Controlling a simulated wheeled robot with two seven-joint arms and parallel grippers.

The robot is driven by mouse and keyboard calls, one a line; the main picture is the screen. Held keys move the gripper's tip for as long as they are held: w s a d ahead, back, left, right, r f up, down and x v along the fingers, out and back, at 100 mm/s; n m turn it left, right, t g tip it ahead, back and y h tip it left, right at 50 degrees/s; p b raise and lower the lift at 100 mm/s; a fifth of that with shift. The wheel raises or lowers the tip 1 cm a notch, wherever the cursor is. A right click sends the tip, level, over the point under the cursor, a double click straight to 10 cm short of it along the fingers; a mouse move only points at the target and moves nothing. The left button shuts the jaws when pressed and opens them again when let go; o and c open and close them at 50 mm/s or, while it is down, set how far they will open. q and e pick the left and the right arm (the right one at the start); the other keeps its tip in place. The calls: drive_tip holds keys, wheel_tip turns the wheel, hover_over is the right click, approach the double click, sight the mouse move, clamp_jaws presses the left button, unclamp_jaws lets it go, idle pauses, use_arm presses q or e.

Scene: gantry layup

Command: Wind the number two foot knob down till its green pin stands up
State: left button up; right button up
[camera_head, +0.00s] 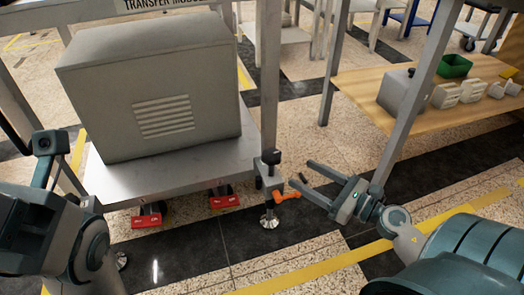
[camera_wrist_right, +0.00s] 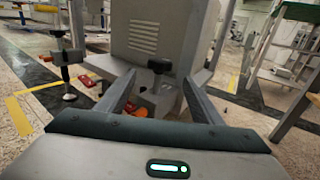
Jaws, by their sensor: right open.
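A levelling foot with a black knob (camera_head: 271,157) on a grey bracket (camera_head: 268,183) stands at the front right corner of the steel frame. An orange handle (camera_head: 285,196) sticks out from the bracket, and the round foot pad (camera_head: 269,222) is on the floor. My right gripper (camera_head: 302,174) is open and empty, just right of the bracket. In the right wrist view the black knob (camera_wrist_right: 159,66) shows between and beyond the fingers. No number or green pin can be made out. My left arm shows at the left edge, its jaws out of sight.
A grey louvred cabinet (camera_head: 155,85) sits on the frame's shelf (camera_head: 180,172). Two red blocks (camera_head: 147,217) show under the shelf. A wooden bench (camera_head: 360,85) with a green bin (camera_head: 454,66) stands at the right. Another foot (camera_wrist_right: 65,75) shows in the wrist view.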

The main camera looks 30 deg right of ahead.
sight(271, 157)
drive_tip(key=x, duration=1.6)
drive_tip(key=shift+w, duration=0.1)
drive_tip(key=c, duration=1)
